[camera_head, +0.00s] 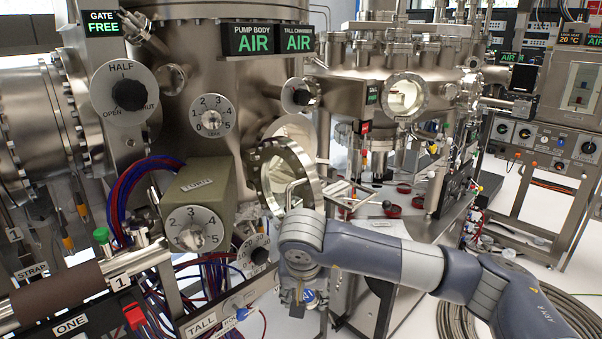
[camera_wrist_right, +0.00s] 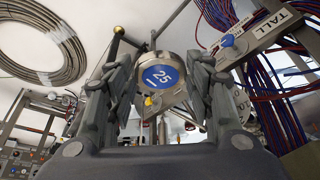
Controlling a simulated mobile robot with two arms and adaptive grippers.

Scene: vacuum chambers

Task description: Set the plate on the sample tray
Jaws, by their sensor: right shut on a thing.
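My right gripper (camera_wrist_right: 162,72) is shut on a round metal plate (camera_wrist_right: 163,76) with a blue face marked 25, held between its two fingers in the right wrist view. In the head view the right gripper (camera_head: 304,296) hangs below the wrist, in front of the tall chamber, and is mostly hidden by the arm. A small blue patch of the plate (camera_head: 310,296) shows there. I cannot pick out the sample tray for sure in either view. My left gripper is not in view.
An open round port door (camera_head: 290,173) stands on the tall chamber (camera_head: 225,80) just above my right wrist. Bundled cables (camera_head: 215,275) and a panel marked TALL (camera_head: 220,315) lie left of the gripper. A metal bench (camera_head: 400,228) with red dishes is behind my arm.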

